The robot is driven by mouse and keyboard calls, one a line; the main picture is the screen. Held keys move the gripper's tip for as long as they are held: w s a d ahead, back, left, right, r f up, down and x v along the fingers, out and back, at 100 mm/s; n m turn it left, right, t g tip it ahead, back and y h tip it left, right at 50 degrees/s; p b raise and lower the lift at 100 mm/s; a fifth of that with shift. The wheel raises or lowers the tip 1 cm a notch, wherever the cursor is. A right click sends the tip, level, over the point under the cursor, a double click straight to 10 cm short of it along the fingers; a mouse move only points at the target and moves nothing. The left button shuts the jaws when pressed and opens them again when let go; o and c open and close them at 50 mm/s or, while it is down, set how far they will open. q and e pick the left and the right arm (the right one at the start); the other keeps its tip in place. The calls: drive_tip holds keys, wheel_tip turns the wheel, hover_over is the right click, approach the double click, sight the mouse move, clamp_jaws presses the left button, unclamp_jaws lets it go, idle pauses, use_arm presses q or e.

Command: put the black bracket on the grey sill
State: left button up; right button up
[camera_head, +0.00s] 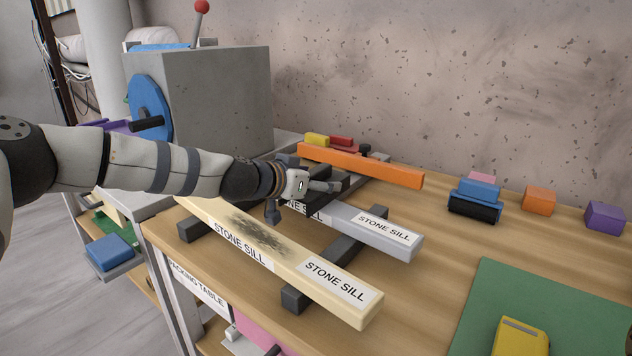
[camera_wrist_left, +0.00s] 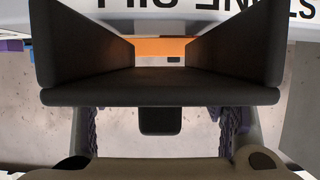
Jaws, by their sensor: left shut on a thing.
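The black bracket fills the upper part of the left wrist view (camera_wrist_left: 160,92), with a flat middle and two side walls. My left gripper (camera_head: 318,187) is shut on it, over the far end of the grey sill. I cannot tell whether bracket and sill touch. My right gripper is out of view.
A cream sill (camera_head: 295,262) with a dark smudge lies in front, on dark supports (camera_head: 297,299). An orange bar (camera_head: 365,166) lies behind. A grey machine (camera_head: 215,100) stands at the left. Several coloured blocks line the wall. A green mat (camera_head: 545,300) holds a yellow object (camera_head: 520,338).

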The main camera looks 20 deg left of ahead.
use_arm(q)
drive_tip(key=shift+f, duration=0.25)
drive_tip(key=o, duration=1.1)
drive_tip(key=shift+o, duration=0.2)
drive_tip(key=shift+r, duration=0.3)
drive_tip(key=p+v, duration=0.2)
drive_tip(key=v, duration=1)
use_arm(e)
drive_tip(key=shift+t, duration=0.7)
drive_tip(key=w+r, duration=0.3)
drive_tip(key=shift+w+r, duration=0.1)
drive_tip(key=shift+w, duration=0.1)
use_arm(q)
drive_tip(key=shift+f, duration=0.15)
